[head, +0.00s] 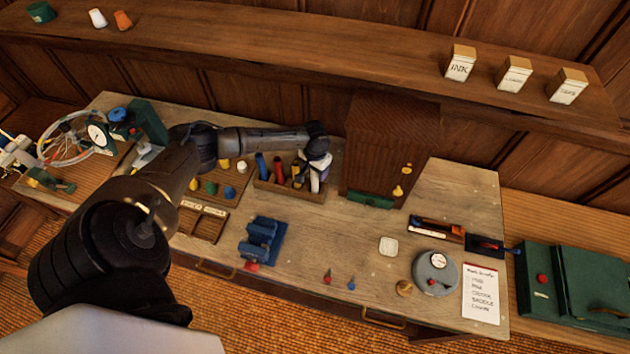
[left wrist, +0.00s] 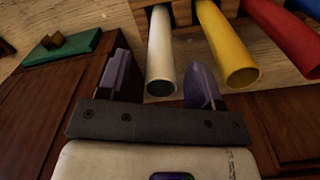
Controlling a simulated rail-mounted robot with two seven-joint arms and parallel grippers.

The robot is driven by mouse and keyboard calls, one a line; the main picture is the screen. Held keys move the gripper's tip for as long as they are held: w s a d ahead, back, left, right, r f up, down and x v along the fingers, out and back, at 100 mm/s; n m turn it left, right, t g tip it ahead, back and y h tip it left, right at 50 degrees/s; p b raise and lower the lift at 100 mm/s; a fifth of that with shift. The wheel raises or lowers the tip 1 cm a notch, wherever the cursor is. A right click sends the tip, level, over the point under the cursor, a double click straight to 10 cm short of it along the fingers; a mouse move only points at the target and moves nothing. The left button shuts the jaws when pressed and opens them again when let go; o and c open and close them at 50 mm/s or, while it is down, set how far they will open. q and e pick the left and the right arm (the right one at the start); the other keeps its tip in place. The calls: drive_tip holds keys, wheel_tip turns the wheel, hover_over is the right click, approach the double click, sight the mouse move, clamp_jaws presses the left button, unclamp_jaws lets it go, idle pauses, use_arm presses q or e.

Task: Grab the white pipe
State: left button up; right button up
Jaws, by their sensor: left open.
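The white pipe (left wrist: 160,50) is a hollow tube standing in the wooden tube rack, its open end toward the left wrist camera. My left gripper (left wrist: 162,82) is open, with one purple-grey finger on each side of the pipe's end. I cannot tell whether either finger touches it. In the head view my left gripper (head: 317,172) is over the right end of the rack (head: 290,191) and hides the white pipe there. The yellow pipe (left wrist: 229,50) stands just right of the right finger, then the red pipe (left wrist: 285,35). My right gripper is not in view.
A blue tube (head: 262,166) stands at the rack's left end. A brown wooden cabinet (head: 385,150) with a green base piece (head: 370,200) rises close to the right of the rack. A blue holder (head: 262,240) stands in front.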

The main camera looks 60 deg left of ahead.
use_arm(q)
drive_tip(key=shift+f, duration=1)
drive_tip(key=shift+c, duration=0.2)
clamp_jaws()
